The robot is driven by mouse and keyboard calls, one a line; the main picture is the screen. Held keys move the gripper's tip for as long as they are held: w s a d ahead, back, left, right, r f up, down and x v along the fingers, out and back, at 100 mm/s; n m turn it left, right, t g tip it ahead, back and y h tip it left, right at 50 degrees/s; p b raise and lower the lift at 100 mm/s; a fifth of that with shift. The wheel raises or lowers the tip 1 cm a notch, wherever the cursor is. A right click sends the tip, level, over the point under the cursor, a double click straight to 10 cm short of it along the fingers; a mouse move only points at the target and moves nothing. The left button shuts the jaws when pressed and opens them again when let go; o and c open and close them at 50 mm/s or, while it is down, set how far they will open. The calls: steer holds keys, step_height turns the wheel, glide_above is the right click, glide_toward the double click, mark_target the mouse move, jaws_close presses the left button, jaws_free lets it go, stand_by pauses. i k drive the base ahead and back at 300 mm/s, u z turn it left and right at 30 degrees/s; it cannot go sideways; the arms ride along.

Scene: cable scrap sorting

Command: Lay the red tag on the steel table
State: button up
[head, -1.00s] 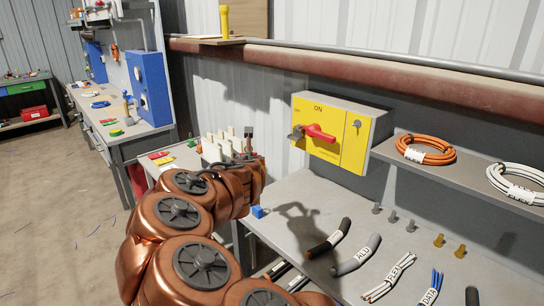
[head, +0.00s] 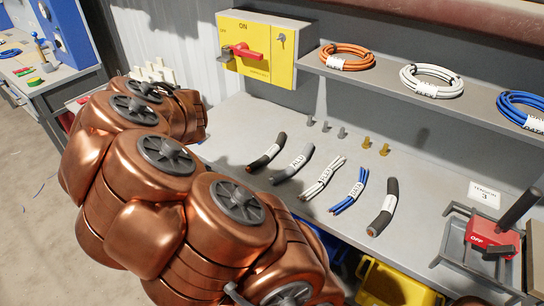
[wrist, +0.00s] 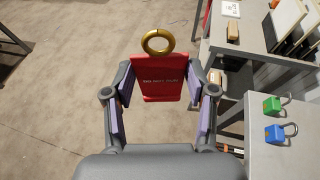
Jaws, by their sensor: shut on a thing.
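The red tag (wrist: 162,82) has a small line of pale print and a gold ring at its top. My gripper (wrist: 163,90) is shut on it in the wrist view, with a finger on either side. The tag is seen against the concrete floor, left of the grey tables. A grey table top (wrist: 265,158) shows at the lower right of the wrist view. In the head view the grey steel table (head: 300,215) spans the right half. My arm hides the gripper and tag there.
A green padlock (wrist: 271,105) and a blue padlock (wrist: 275,133) lie on the table top. Several cable samples, such as the blue one (head: 347,198), lie in a row. A yellow switch box (head: 258,48) and a shelf (head: 385,85) stand behind. A red OFF device (head: 490,238) is at right.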

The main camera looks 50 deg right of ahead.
mark_target(240, 145)
steer(key=z, duration=0.1)
steer(key=k, duration=0.3)
steer(key=u, duration=0.8)
steer(key=i, duration=1.55)
steer(key=z, duration=0.85)
